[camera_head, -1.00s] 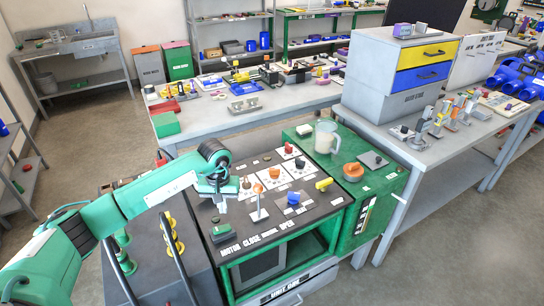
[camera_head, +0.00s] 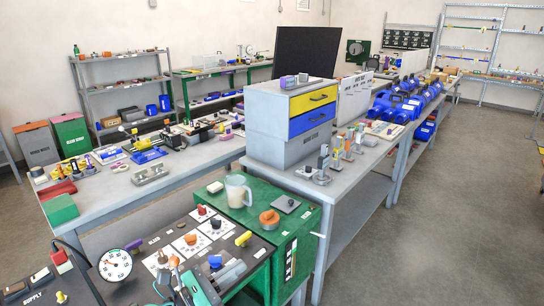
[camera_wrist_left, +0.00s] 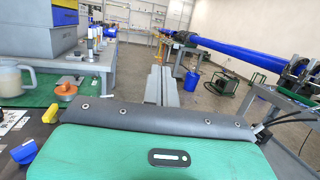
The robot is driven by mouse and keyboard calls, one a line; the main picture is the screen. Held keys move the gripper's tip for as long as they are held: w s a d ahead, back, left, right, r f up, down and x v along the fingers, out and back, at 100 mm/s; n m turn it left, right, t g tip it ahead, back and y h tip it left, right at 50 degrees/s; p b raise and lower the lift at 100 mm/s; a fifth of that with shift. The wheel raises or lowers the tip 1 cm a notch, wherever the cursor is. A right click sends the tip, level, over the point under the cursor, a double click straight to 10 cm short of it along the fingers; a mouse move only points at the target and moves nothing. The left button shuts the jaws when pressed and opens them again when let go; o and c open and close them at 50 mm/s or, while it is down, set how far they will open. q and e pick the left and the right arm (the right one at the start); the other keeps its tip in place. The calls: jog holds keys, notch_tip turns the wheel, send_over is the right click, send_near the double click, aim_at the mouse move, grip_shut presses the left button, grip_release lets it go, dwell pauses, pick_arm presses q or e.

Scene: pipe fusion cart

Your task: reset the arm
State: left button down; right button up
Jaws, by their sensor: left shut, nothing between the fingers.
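My left arm comes in at the bottom edge of the head view, and its left gripper (camera_head: 229,272) is low over the front of the dark control panel (camera_head: 135,235). The gripper is shut with nothing in it. It is close to the blue knob (camera_head: 215,261) and to the right of the orange-topped lever (camera_head: 173,262); whether it touches either cannot be told. My right gripper is not in view.
A green bench top with a clear jug (camera_head: 237,191) and an orange knob (camera_head: 269,217) lies behind the panel. A pressure gauge (camera_head: 115,265) stands at the left. A drawer cabinet (camera_head: 272,120) stands on the grey workbench. The floor at right is open.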

pick_arm(q)
jog(key=a+f+n+t+y, duration=0.1)
jog(key=a+n+t+y, duration=0.4)
jog(key=n, duration=0.6)
jog(key=a+n+t+y, duration=0.2)
jog(key=a+n+y, duration=0.2)
jog(key=n+y, duration=0.5)
jog(key=s+a+f+n+g+y, duration=0.4)
jog(key=s+a+f+n, duration=0.3)
jog(key=n, duration=0.6)
jog(key=s+d+f+n+g+h, duration=0.1)
jog(key=s+f+n+g, duration=0.5)
jog(key=s, duration=0.4)
jog(key=s+d+f+n+g+h, duration=0.1)
jog(key=s+f+n+g, duration=0.55)
jog(key=s, duration=0.45)
notch_tip(320, 180, down, 32)
jog(key=r+m, duration=0.1)
jog(key=s+a+f+g, duration=0.1)
jog(key=s+a+f, duration=0.1)
jog(key=s+f, duration=0.7)
jog(key=s+a+f, duration=0.1)
jog(key=s+f, duration=0.9)
jog(key=shift+a+f+g, duration=0.25)
jog(key=shift+a+g, duration=0.1)
